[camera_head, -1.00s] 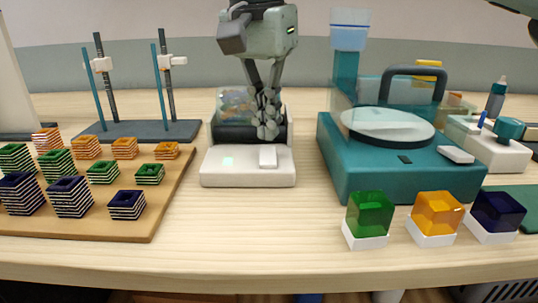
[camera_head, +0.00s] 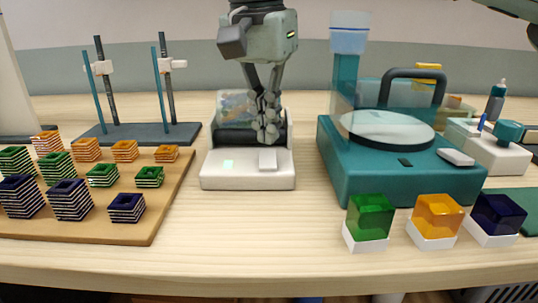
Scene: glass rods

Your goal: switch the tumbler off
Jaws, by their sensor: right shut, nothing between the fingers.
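The tumbler (camera_head: 215,178) is a white machine at the middle of the table, with a dark drum (camera_head: 235,137) holding colourful contents at its back. On its front deck are a pale green lit square (camera_head: 228,166) and a white rocker switch (camera_head: 268,160). My right gripper (camera_head: 268,134) hangs down from above, shut and empty. Its fingertips are just behind and above the switch in the picture, in front of the drum's right part, which they partly hide. I cannot tell whether they touch the switch. My left gripper is not in view.
Right of the tumbler stands a teal machine (camera_head: 350,178) with a round disc and dark handle. Green (camera_head: 370,216), amber (camera_head: 438,214) and dark blue (camera_head: 498,212) glass blocks stand in front. A wooden board (camera_head: 150,222) with striped stacks lies left; a rod stand (camera_head: 150,133) is behind.

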